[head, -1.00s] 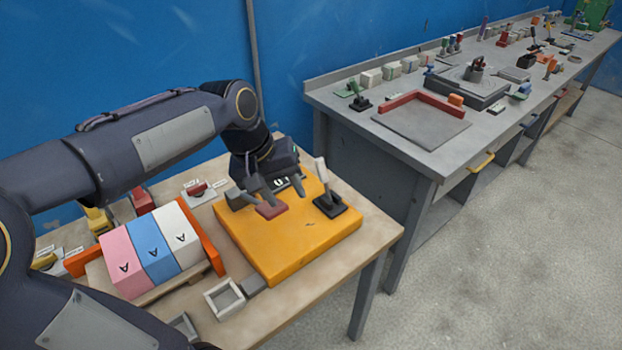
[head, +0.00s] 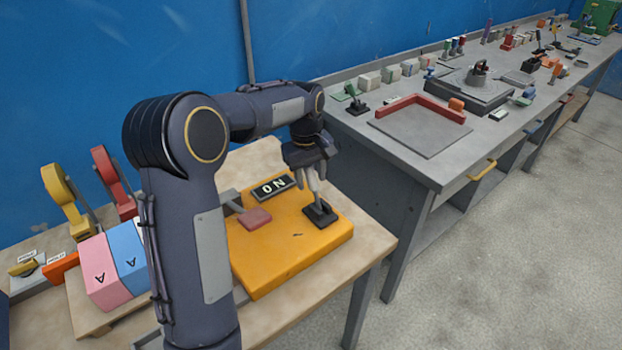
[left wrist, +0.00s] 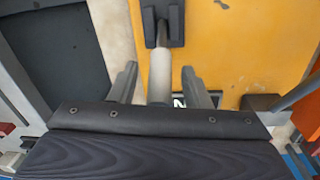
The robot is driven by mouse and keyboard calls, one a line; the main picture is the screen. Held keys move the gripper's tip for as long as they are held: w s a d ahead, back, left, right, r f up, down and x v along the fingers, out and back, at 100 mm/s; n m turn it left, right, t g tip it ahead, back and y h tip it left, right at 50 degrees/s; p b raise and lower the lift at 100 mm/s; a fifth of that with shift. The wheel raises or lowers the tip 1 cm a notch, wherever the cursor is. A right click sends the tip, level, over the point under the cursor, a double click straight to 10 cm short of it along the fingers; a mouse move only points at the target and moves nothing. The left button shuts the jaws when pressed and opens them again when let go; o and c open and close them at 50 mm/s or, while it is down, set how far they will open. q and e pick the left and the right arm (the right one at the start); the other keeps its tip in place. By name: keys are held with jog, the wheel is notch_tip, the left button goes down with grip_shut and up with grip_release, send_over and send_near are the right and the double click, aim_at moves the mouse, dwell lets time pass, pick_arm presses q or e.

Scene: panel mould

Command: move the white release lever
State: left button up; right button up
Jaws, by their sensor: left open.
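The white release lever (head: 314,182) stands on a black base (head: 320,214) at the right side of the orange panel (head: 290,258). My left gripper (head: 312,190) is over the lever from above and hides its top in the head view. In the left wrist view the lever's white handle (left wrist: 160,78) lies between the two open, grey fingers of my left gripper (left wrist: 157,84), with visible gaps on both sides. Its black base (left wrist: 163,28) shows beyond the fingertips. My right gripper is not in view.
A red pad (head: 254,218) on a grey arm and a black ON plate (head: 272,187) are on the panel, left of the lever. Pink (head: 105,275) and blue (head: 128,258) blocks stand farther left. A grey bench (head: 400,165) with many parts is close on the right.

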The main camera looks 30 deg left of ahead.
pick_arm(q)
jog(key=shift+f, duration=0.6)
grip_shut()
